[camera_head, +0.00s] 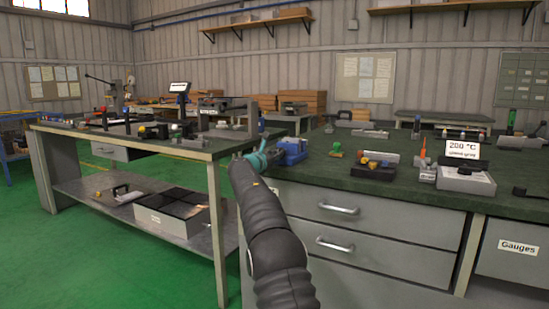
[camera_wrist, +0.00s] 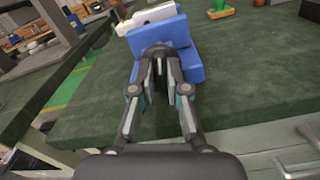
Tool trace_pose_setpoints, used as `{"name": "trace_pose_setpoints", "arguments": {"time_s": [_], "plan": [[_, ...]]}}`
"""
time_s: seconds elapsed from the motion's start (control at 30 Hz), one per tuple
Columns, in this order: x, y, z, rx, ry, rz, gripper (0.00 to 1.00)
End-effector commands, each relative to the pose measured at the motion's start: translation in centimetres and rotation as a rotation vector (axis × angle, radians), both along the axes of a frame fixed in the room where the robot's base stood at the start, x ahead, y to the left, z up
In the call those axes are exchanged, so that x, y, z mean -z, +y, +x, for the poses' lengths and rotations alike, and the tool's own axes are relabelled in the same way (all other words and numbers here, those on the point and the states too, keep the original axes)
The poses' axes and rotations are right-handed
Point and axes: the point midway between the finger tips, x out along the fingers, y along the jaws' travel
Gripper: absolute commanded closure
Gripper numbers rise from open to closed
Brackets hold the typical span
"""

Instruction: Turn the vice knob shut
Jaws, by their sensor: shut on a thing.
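A blue vice (camera_head: 291,151) sits near the left front corner of the green-topped bench (camera_head: 330,173). In the wrist view the vice (camera_wrist: 160,36) fills the upper middle, with a pale grey part behind its blue body. My gripper (camera_head: 262,155) is at the left side of the vice. In the wrist view my gripper's fingers (camera_wrist: 158,62) come together against the near face of the vice. They are shut on the vice knob, which is mostly hidden between the fingertips.
A temperature unit marked 200 °C (camera_head: 466,180) stands on the bench to the right. A small green object (camera_head: 336,150) and a tray with coloured knobs (camera_head: 374,170) lie nearer the vice. Drawers (camera_head: 335,210) are below. Another workbench (camera_head: 195,150) stands to the left across a narrow gap.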

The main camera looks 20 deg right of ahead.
Motion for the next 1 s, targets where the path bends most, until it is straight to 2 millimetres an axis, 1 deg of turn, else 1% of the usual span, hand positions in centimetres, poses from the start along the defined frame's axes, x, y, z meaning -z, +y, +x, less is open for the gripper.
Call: {"name": "trace_pose_setpoints", "arguments": {"time_s": [1.0], "plan": [[0.31,-0.58,-0.45,0.005,-0.765,0.59,1.0]]}}
